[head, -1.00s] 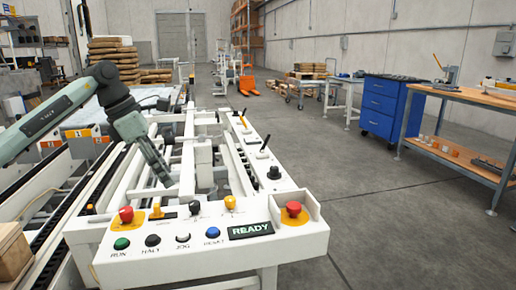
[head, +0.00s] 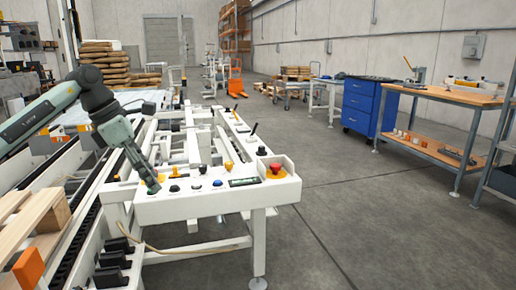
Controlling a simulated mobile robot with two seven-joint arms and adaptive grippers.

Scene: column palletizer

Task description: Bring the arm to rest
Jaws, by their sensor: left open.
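My left arm comes in from the left, and its gripper (head: 152,184) points down at the left end of the white control panel (head: 215,205). The gripper is open and holds nothing that I can see. Its fingertips are over or beside the left-end buttons and hide some of them; I cannot tell whether they touch the panel. A black button (head: 174,188), a blue button (head: 217,183) and a small dark display (head: 243,182) show to its right. A red emergency button (head: 276,169) sits on the right end. My right gripper is not in view.
Conveyor rails run back behind the panel. A wooden pallet (head: 32,222) with an orange block (head: 28,268) is at lower left. A blue drawer cabinet (head: 368,106) and a wooden-topped workbench (head: 450,95) stand at right. The grey floor (head: 370,215) between is clear.

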